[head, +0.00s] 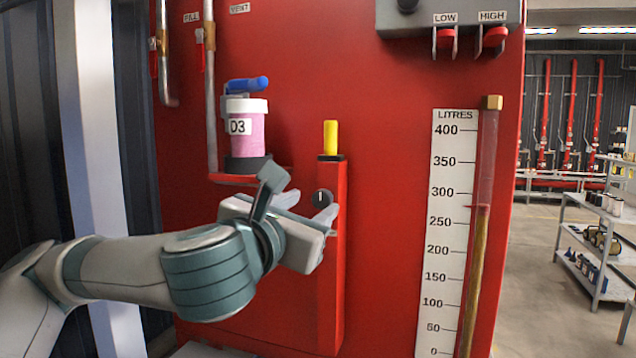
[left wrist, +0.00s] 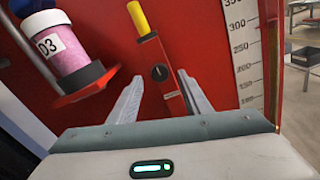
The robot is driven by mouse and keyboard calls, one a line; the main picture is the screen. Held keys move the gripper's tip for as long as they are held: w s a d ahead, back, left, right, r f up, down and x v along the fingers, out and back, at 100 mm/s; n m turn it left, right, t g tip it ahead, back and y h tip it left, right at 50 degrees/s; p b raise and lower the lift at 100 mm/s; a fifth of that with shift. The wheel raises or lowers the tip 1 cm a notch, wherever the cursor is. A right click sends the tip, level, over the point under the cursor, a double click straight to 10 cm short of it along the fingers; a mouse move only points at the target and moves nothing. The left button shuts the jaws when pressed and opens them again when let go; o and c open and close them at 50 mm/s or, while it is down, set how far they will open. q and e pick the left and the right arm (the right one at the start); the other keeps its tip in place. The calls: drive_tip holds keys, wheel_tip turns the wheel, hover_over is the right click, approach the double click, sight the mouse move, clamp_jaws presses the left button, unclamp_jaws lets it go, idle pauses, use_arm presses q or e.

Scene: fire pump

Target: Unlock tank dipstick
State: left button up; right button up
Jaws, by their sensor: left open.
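The tank dipstick shows its yellow handle (head: 330,137) standing upright at the top of a narrow red tube (head: 332,255) on the red tank face. The handle also shows in the left wrist view (left wrist: 138,18). A round black lock knob (head: 322,198) with a pale mark sits on the tube below the handle. It also shows between my fingers in the left wrist view (left wrist: 159,72). My left gripper (head: 309,207) is open and empty, its fingers pointing at the tube on either side of the knob. Contact with the knob cannot be told. My right gripper is not in view.
A pink cylinder (head: 247,135) labelled D3, with a blue handle above it, stands on a red shelf (head: 225,178) left of the tube. A litre scale (head: 447,240) and sight tube are at the right. Red LOW and HIGH switches (head: 445,38) sit above.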

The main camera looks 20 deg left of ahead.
sight(321, 199)
use_arm(q)
drive_tip(key=shift+w+r+p, duration=0.15)
drive_tip(key=shift+w+p, duration=0.55)
drive_tip(key=shift+p, duration=0.1)
drive_tip(key=shift+w+f+p, duration=0.2)
drive_tip(key=shift+w+p, duration=0.35)
drive_tip(key=shift+w, duration=1.05)
drive_tip(key=c, duration=1)
